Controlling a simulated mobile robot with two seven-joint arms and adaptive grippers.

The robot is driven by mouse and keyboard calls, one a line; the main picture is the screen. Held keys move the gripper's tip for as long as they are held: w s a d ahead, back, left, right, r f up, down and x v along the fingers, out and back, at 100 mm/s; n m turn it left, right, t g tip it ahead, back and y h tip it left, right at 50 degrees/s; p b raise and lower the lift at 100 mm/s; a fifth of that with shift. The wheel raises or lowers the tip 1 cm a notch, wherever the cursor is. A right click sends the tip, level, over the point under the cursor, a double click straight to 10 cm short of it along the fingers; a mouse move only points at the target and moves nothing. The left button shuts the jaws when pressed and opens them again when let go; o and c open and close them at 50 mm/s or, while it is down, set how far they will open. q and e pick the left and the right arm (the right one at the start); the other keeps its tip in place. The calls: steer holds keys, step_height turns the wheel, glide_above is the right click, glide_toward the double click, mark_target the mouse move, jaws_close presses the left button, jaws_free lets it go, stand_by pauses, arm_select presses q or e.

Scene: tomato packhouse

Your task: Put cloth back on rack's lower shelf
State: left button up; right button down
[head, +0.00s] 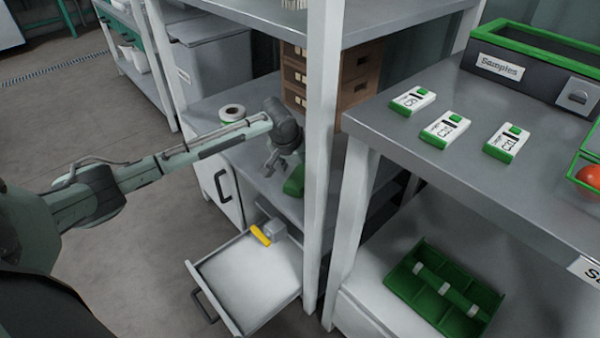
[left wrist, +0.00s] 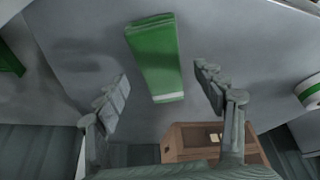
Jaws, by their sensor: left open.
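A folded green cloth (head: 294,181) with a white band at one end lies on a grey metal shelf (head: 222,160) of the white-posted rack, below its upper shelf (head: 270,22). A rack post partly hides it in the head view. My left gripper (head: 281,163) reaches in from the left, just above the cloth. In the left wrist view the cloth (left wrist: 155,58) shows between the two spread fingers of my left gripper (left wrist: 161,75), which hold nothing. Whether a finger touches it I cannot tell. My right gripper is out of view.
A tape roll (head: 232,113) and a wooden drawer box (head: 358,75) share the shelf. Below, a drawer (head: 205,250) stands open with a yellow-handled item (head: 261,236). A rack post (head: 321,150) rises close right of my gripper. A bench (head: 465,185) with sample boxes stands right.

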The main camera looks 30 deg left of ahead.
arm_select(q)
steer(key=p+v, duration=0.1)
steer(key=v, duration=0.9)
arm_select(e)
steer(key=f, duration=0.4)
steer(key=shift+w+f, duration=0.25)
